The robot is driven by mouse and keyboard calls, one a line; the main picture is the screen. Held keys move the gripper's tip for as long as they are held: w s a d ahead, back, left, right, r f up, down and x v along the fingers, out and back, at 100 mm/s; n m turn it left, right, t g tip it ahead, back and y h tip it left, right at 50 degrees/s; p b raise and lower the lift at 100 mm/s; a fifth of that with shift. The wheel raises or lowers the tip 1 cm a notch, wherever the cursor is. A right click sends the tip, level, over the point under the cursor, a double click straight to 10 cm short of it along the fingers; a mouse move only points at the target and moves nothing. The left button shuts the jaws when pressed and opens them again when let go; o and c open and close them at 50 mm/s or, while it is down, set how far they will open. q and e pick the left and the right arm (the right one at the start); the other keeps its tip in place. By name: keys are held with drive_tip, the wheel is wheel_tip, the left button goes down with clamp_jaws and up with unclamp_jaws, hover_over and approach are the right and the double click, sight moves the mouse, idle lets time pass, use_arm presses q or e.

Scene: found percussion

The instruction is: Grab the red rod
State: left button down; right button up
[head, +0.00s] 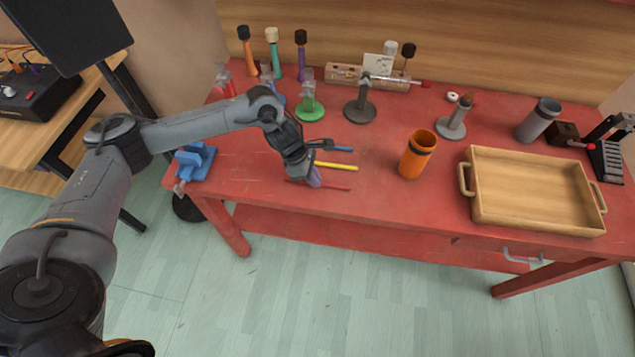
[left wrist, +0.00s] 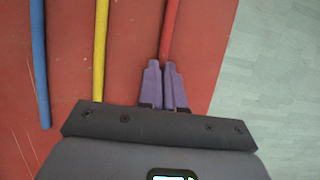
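The red rod (head: 334,187) is thin and lies at or just above the front part of the red table, closest of three rods to the front edge. My left gripper (head: 314,179) is over it, pointing down. In the left wrist view its purple fingertips (left wrist: 166,82) are close together with the red rod (left wrist: 170,28) running out from between them; they look shut on it. The fingers hide part of the rod. A yellow rod (head: 338,166) and a blue rod (head: 342,149) lie behind it. My right gripper is not in view.
An orange cup (head: 417,154) stands right of the rods, then a wooden tray (head: 530,224) with handles. A blue block-like holder (head: 195,162) is at the left edge. Several stands and mallets line the back. Table between rods and cup is clear.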

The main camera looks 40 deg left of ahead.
use_arm(q)
drive_tip(key=shift+r, duration=0.1)
idle(0.6)
drive_tip(key=shift+r, duration=0.5)
wheel_tip(320, 180, up, 3)
drive_tip(key=shift+r+p, duration=0.15)
drive_tip(key=shift+p, duration=0.15)
drive_tip(key=w+d+r, duration=0.2)
drive_tip(key=d+r, duration=0.4)
drive_tip(key=d, duration=0.5)
drive_tip(key=shift+w+d+r+p, duration=0.2)
drive_tip(key=shift+w+r+p, duration=0.1)
drive_tip(key=shift+p, duration=0.1)
